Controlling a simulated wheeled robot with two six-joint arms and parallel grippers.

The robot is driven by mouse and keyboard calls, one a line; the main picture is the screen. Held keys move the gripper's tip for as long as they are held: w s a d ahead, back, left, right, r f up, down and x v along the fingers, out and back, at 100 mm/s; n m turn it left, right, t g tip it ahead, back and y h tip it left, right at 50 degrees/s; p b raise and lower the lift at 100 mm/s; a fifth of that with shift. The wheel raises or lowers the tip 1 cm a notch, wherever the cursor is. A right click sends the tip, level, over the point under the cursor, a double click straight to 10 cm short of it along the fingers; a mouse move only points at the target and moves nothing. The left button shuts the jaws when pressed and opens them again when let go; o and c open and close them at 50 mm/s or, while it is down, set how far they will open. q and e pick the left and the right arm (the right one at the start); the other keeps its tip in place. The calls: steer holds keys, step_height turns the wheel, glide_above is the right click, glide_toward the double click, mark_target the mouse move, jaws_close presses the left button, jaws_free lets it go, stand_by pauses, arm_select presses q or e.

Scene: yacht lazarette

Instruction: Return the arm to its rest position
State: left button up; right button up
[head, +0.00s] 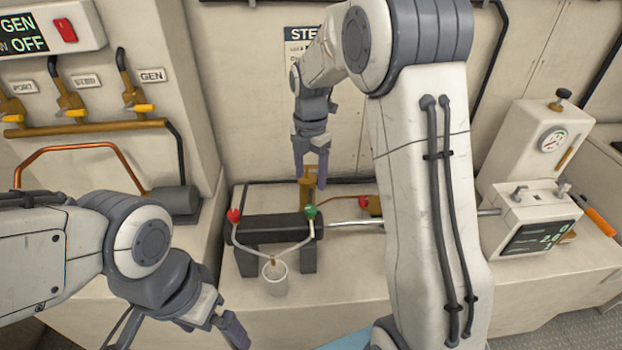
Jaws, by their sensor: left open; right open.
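My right gripper (311,170) is open at the back of the bench, pointing down. Its fingers appear on either side of the top of an upright brass fitting (306,197) behind the dark cylinder; I cannot tell whether they touch it. The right arm reaches across the middle of the view and hides part of the bench and wall. My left gripper (180,338) is open and empty at the bottom left, in front of the bench. Its lower end is close to the picture's bottom edge.
A gauge pump (530,150) and a display box (528,222) stand right. Levers and a copper pipe line the left wall.

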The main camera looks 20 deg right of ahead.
steer(key=s+a+r+m, duration=0.2)
steer(key=s+a+m, duration=0.3)
steer(key=s+a, duration=0.35)
steer(key=s+a+r+m, duration=0.2)
steer(key=s+a+m, duration=0.45)
steer(key=s, duration=0.35)
steer(key=s+f+m+y, duration=0.1)
steer(key=s+m, duration=0.4)
steer(key=s, duration=0.5)
steer(key=shift+s+a+f, duration=0.15)
steer(key=shift+a+f, duration=0.1)
steer(key=shift+a, duration=0.2)
